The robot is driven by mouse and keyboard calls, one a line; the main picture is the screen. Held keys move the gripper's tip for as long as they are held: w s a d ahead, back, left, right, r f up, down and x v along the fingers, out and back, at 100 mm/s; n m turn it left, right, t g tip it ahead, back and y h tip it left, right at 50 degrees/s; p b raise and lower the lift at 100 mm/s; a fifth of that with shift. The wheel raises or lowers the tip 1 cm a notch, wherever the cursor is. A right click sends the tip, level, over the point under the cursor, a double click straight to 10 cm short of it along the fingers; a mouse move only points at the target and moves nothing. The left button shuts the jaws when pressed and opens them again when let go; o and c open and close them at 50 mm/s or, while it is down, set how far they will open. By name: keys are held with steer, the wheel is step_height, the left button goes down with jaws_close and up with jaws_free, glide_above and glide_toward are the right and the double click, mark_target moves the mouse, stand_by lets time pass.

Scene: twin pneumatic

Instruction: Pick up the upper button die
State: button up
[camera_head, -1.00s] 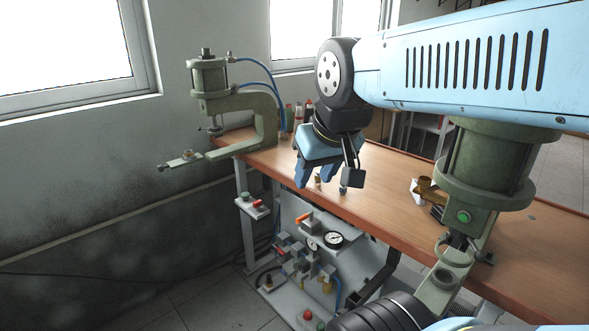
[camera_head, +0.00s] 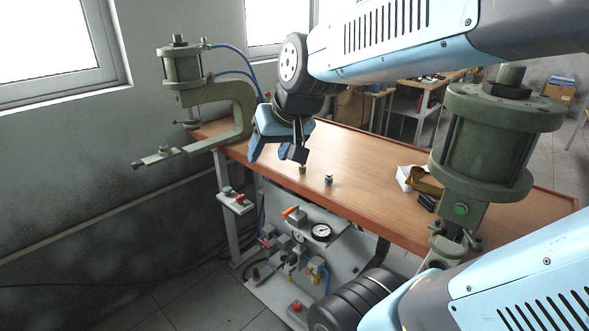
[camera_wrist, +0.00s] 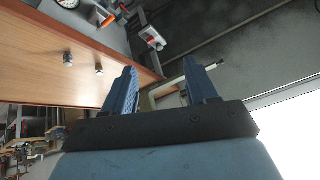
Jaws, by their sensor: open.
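Two small metal pieces stand apart on the wooden table near its front edge. One is brass-coloured (camera_head: 302,169); the other is silvery with a dark band (camera_head: 328,179). Both also show in the wrist view, one piece at the left (camera_wrist: 68,59) and one nearer my fingers (camera_wrist: 99,69). I cannot tell which is the upper button die. My gripper (camera_head: 272,152) is open and empty above the table's left part, left of both pieces. Its blue fingers (camera_wrist: 162,68) are spread in the wrist view with nothing between them.
A green press (camera_head: 215,105) with a long lower arm stands at the table's left end. Another green press (camera_head: 495,145) is at the right, near a brown holder (camera_head: 424,180). A pneumatic panel (camera_head: 300,262) sits below the front edge. The middle of the table (camera_head: 370,165) is clear.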

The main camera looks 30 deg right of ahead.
steer(key=w+a+f+m+t, duration=0.1)
steer(key=w+f+m+t, duration=0.2)
steer(key=w, duration=0.8)
steer(key=m+h, duration=0.8)
steer(key=h, duration=0.9)
glide_toward(301, 165)
steer(key=x, duration=1.3)
steer(key=shift+c, duration=0.2)
jaws_close()
